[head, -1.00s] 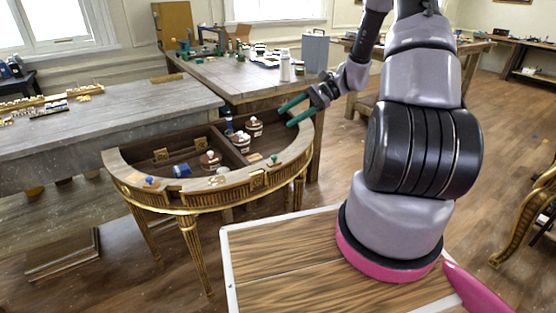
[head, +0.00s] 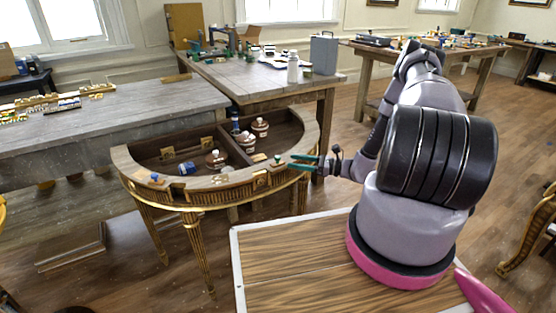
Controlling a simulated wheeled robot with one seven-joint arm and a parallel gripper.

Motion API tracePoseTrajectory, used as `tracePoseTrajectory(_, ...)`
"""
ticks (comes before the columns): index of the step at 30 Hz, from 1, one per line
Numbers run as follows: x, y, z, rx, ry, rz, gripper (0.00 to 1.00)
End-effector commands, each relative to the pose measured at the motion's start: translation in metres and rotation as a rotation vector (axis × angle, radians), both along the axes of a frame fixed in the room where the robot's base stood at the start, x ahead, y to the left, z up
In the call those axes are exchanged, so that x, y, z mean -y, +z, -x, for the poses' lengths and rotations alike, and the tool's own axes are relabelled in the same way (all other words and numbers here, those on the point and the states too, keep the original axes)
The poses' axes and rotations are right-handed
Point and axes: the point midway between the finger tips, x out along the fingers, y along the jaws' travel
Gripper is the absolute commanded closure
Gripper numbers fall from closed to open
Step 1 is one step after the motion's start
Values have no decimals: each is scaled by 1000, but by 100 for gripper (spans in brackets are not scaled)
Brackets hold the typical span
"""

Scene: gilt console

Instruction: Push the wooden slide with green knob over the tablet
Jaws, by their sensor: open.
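A small green knob (head: 277,158) shows on the front rim of the half-round gilt console (head: 135,172), right of its middle. The wooden slide under it blends into the rim, so its outline is unclear. A small tan flat piece (head: 258,157) lies just left of the knob; I cannot tell whether it is the tablet. My gripper (head: 303,162) has teal fingers pointing left, parted and empty. It is at the right part of the rim, just right of the green knob, with a small gap between them in the picture. Its exact height over the rim is unclear.
The console's open compartments hold brown-and-white pots (head: 215,160), a blue item (head: 187,168) and a blue bottle (head: 235,122). A blue knob (head: 154,177) is on the left rim. A grey worktable (head: 225,80) stands behind. Floor right of the console is clear.

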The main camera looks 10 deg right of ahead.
Motion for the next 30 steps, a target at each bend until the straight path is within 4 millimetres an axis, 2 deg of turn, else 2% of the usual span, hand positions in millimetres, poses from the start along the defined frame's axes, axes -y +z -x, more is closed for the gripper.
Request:
tracePoseTrajectory(3,-23,0,-11,0,4,-1,38)
tracePoseTrajectory(10,-55,0,-27,0,3,0,38)
tracePoseTrajectory(15,-65,0,-33,0,2,0,38)
tracePoseTrajectory(23,-66,0,-34,0,1,1,38)
tracePoseTrajectory(24,-66,0,-33,0,1,1,42)
tracePoseTrajectory(28,-66,0,-33,0,1,1,92)
tracePoseTrajectory(29,-66,0,-33,0,1,1,100)
tracePoseTrajectory(30,-66,0,-33,0,1,1,100)
